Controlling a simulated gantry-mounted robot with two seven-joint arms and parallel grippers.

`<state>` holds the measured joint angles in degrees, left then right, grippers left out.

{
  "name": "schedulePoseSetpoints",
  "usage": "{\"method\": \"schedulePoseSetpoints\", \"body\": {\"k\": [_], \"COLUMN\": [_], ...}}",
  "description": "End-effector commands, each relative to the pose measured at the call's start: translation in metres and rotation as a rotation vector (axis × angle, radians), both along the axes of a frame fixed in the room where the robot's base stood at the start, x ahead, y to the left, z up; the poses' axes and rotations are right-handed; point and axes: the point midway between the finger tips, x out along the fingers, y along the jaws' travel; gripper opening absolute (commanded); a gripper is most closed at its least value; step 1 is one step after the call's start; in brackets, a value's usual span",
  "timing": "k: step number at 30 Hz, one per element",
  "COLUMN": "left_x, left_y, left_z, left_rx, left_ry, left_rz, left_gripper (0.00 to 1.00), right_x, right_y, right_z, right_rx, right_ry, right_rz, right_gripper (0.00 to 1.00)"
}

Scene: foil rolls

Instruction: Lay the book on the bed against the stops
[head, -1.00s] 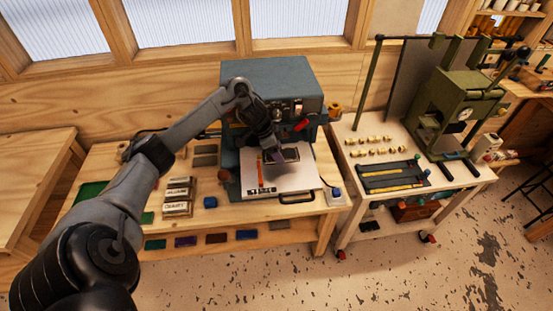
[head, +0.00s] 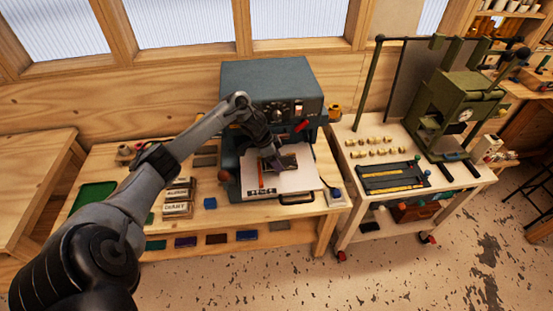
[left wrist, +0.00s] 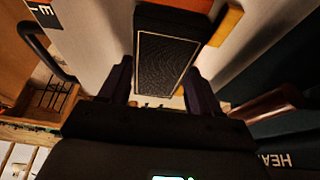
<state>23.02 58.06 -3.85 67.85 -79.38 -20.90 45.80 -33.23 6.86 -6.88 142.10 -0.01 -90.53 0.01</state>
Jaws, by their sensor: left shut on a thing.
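The dark book (head: 290,161) is at the pale bed (head: 306,181) of the blue-grey press. My left gripper (head: 274,160) is over the bed, shut on the book. In the left wrist view the book (left wrist: 165,62), with a textured dark cover and a thin light border line, lies between the two fingers (left wrist: 160,88). An orange bar (head: 261,174), which may be a stop, is left of the book; it also shows in the left wrist view (left wrist: 226,25). I cannot tell whether the book touches the bed or the bar. My right gripper is not in view.
Labelled boxes (head: 178,197) and a blue block (head: 210,203) stand left of the bed. A white cart (head: 350,195) with tools stands to the right.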

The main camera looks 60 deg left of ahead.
Motion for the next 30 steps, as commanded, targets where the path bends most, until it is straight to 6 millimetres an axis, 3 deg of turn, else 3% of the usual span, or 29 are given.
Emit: {"method": "schedulePoseSetpoints", "body": {"k": [1, 2, 7, 20, 30], "left_x": [0.000, 0.000, 0.000, -0.002, -0.022], "left_y": [0.000, 0.000, 0.000, 0.001, 0.011], "left_z": [-0.002, -0.002, -0.002, 0.006, 0.060], "left_rx": [0.000, 0.000, 0.000, 0.001, 0.006], "left_ry": [0.001, 0.001, 0.001, -0.001, 0.000], "left_rz": [0.000, 0.000, 0.000, -0.001, -0.001], "left_gripper": [0.31, 0.65, 0.89, 0.89, 0.89], "right_x": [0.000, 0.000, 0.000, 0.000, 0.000], "right_y": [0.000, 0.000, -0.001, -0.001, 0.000], "right_z": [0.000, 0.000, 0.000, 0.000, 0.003], "right_rx": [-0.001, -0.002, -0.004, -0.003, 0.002], "right_ry": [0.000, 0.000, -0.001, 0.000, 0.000], "right_rz": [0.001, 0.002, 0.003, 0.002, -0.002], "right_gripper": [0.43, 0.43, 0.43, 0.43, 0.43]}}
